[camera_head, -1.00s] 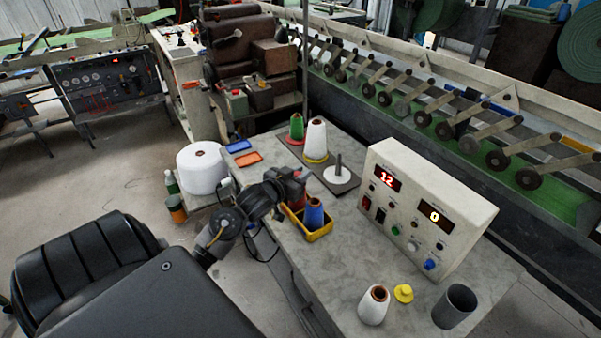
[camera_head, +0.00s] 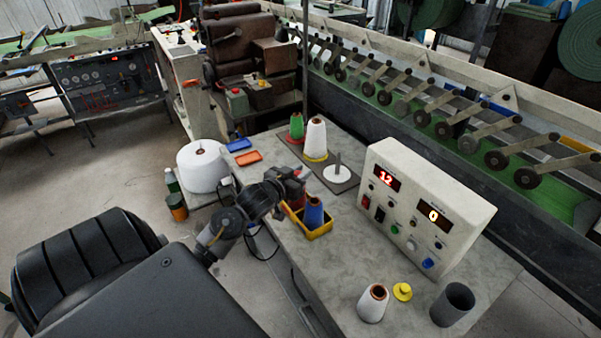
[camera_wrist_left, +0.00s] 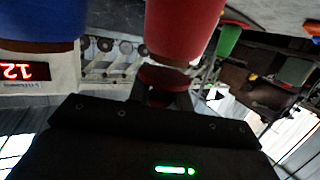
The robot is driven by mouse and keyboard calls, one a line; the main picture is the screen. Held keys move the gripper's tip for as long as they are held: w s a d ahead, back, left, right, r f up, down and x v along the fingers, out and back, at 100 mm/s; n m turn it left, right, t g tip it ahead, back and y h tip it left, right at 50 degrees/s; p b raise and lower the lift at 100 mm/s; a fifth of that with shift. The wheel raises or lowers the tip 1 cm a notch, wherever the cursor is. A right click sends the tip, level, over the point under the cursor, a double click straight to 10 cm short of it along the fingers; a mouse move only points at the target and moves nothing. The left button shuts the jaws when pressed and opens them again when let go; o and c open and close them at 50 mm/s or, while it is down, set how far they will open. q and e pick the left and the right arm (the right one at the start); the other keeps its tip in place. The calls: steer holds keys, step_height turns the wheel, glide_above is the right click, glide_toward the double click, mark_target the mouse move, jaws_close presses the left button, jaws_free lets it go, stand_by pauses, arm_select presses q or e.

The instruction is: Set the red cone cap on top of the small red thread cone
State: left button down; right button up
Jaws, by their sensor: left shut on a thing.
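My left gripper (camera_head: 298,177) is over the yellow tray (camera_head: 321,235) on the grey table. In the left wrist view, the gripper (camera_wrist_left: 165,97) is shut on the red cone cap (camera_wrist_left: 163,76). The small red thread cone (camera_wrist_left: 184,25) is in line with the cap there, its brown tube end close to it; I cannot tell whether they touch. In the head view the red cone (camera_head: 297,201) is mostly hidden below the gripper. A blue thread cone (camera_head: 313,213) stands beside it in the tray and also shows in the wrist view (camera_wrist_left: 40,22). My right gripper is not in view.
A control box (camera_head: 423,212) stands right of the tray. A white cone (camera_head: 373,304), yellow cap (camera_head: 402,291) and grey cup (camera_head: 453,304) stand at the front. Behind are a dark board (camera_head: 345,180) with a spindle, green (camera_head: 296,127) and white cones, and flat orange and blue trays.

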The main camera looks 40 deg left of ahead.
arm_select(q)
steer(key=shift+f, duration=0.55)
steer(key=c, duration=1.2)
jaws_free()
steer(key=b+v, duration=0.1)
steer(key=v, duration=1)
